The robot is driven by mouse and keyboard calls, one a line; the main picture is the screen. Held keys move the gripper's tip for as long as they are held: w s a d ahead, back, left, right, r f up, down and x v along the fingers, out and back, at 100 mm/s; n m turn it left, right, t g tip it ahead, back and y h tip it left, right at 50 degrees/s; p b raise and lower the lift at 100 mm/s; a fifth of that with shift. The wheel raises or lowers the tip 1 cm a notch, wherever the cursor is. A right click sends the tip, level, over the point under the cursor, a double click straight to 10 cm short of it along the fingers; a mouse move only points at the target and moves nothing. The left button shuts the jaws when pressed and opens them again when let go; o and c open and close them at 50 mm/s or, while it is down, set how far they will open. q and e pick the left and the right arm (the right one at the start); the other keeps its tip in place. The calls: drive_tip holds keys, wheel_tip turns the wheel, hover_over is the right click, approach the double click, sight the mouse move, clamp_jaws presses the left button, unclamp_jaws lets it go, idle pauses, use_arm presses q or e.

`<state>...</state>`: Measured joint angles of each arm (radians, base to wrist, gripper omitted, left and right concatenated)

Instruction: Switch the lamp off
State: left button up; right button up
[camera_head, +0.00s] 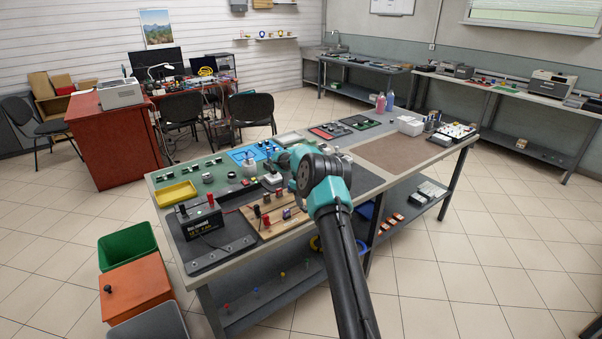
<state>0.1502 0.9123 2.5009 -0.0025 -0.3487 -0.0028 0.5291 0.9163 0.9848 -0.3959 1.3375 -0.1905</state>
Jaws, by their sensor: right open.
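My right arm reaches up from the bottom edge over the workbench. Its teal right gripper (284,158) is open above the middle of the bench, pointing away, with its fingertips small and partly hidden by the wrist. A wooden board (263,232) with red and black knobs lies left of my forearm, beside a black battery (200,219). A white, curved thing that looks like a desk lamp (157,68) stands on the far red desk. I cannot tell for sure which thing is the task's lamp, or whether it is lit. My left gripper is out of view.
The workbench (438,158) also holds a yellow tray (175,193), a blue panel (242,155) and a brown mat (392,152). Green (127,246) and orange (134,290) bins stand at its left end. Tiled floor is clear on the right.

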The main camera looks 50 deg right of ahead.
drive_tip(key=v, duration=1.4)
drive_tip(key=shift+r, duration=0.4)
